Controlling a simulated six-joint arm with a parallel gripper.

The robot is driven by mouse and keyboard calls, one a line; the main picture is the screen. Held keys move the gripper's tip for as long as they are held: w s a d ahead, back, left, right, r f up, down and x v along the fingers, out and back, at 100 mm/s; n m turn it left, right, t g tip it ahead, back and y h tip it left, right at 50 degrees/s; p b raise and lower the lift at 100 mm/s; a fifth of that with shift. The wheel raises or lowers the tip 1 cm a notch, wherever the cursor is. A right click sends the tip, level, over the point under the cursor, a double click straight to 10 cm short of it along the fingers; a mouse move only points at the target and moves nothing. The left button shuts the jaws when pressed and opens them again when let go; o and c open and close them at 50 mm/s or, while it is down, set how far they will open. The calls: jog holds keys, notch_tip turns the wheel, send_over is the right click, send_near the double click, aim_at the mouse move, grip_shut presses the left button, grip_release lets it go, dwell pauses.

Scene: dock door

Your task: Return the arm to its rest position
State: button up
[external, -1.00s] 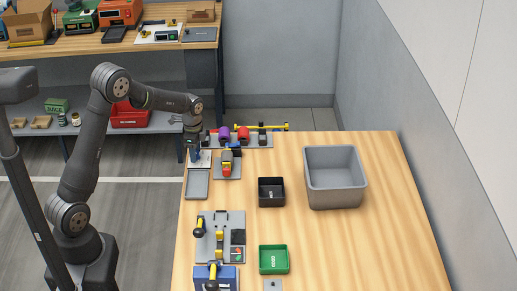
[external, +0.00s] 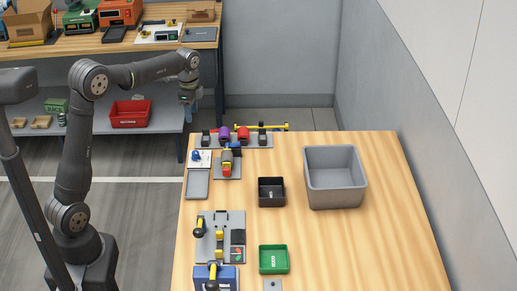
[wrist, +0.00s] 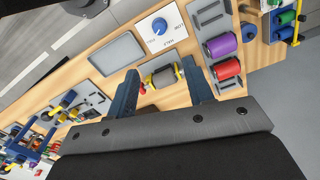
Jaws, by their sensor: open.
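My gripper (external: 190,101) is raised above and beyond the far left corner of the wooden table (external: 350,250) in the external view, pointing down. In the wrist view my gripper (wrist: 160,90) shows two blue-grey fingers spread apart with nothing held between them. The table lies well below the fingers. A white panel with a blue knob (wrist: 159,25) shows beyond the fingers; it is also at the table's left edge in the external view (external: 197,157). My arm is bent at the elbow and touches nothing that I can see.
Below the gripper are a holder with purple (external: 224,134) and red rollers and a grey tray (external: 198,184). A black bin (external: 271,191), a grey tote (external: 335,188) and a green bin (external: 273,260) stand on the table. A back bench (external: 150,43) with a shelf is behind the arm.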

jog(key=shift+n, duration=0.3)
notch_tip(320, 180, down, 12)
jog(key=shift+f, duration=0.25)
dwell(1.8)
